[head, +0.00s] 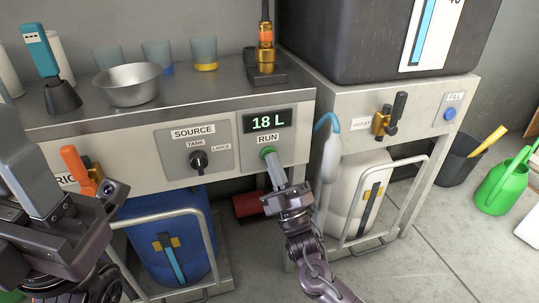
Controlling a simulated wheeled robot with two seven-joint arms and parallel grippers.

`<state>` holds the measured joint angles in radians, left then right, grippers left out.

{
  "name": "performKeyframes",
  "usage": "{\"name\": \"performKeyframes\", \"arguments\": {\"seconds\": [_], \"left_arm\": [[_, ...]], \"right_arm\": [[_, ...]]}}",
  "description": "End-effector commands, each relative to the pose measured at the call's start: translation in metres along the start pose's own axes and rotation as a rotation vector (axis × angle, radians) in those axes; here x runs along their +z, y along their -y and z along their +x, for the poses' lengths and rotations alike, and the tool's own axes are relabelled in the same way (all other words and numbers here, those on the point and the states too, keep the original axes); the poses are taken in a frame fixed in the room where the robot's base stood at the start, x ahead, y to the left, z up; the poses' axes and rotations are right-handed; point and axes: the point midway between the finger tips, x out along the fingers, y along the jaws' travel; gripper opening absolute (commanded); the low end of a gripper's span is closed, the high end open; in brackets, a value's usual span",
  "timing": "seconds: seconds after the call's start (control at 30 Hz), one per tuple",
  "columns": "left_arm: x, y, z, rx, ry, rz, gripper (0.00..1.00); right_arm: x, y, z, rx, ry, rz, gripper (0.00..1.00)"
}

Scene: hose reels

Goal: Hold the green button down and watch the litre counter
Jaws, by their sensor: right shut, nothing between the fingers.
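The green button (267,152) sits under the RUN label on the grey front panel. My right gripper (273,171) is shut and empty, its fingertips up against the button, covering part of it. How far the button is pressed in cannot be made out. The litre counter (267,122) above it reads 18 L in light green digits. My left gripper (112,193) is at the left, close to an orange-handled valve (80,166); whether its jaws are open is unclear.
Left of the button is the SOURCE knob (198,159), marked TANK and LANCE. A metal bowl (127,84) and several cups stand on the counter. A blue container (165,240) and a white one (352,190) stand below. An outlet valve (388,117) is at right.

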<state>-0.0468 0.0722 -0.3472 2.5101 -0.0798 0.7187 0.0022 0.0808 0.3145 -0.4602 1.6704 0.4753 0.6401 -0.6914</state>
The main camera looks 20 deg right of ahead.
Motion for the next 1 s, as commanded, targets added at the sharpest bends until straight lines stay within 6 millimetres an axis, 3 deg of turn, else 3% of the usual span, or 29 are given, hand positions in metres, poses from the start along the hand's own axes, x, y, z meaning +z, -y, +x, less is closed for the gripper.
{"name": "performKeyframes", "arguments": {"seconds": [0.3,0.67,1.0], "left_arm": [[0.0,0.001,0.012,0.0,0.0,0.0,0.46],[0.0,0.001,0.012,0.0,-0.001,-0.002,0.46],[0.001,0.004,0.032,0.0,0.0,0.0,0.46]], "right_arm": [[-0.008,-0.009,-0.01,-0.001,0.001,-0.001,0.0],[-0.009,-0.009,-0.013,-0.001,0.0,0.0,0.0],[-0.025,-0.026,-0.033,-0.003,0.002,0.0,0.0]]}}
